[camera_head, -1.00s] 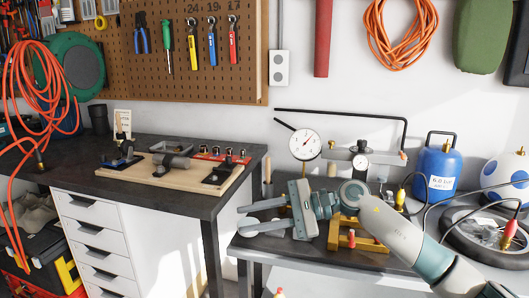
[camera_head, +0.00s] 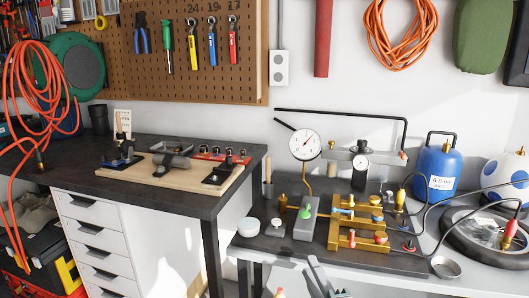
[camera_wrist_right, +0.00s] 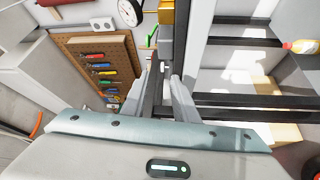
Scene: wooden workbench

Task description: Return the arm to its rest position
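My right gripper (camera_head: 318,274) shows only in part at the bottom edge of the head view, in front of the lower bench and apart from the things on it. In the right wrist view its two grey fingers (camera_wrist_right: 166,88) stand apart with nothing visible between them, so it is open and empty. The rest of my right arm is out of the head view. My left gripper is in neither view.
Drawers (camera_head: 100,240) stand left.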

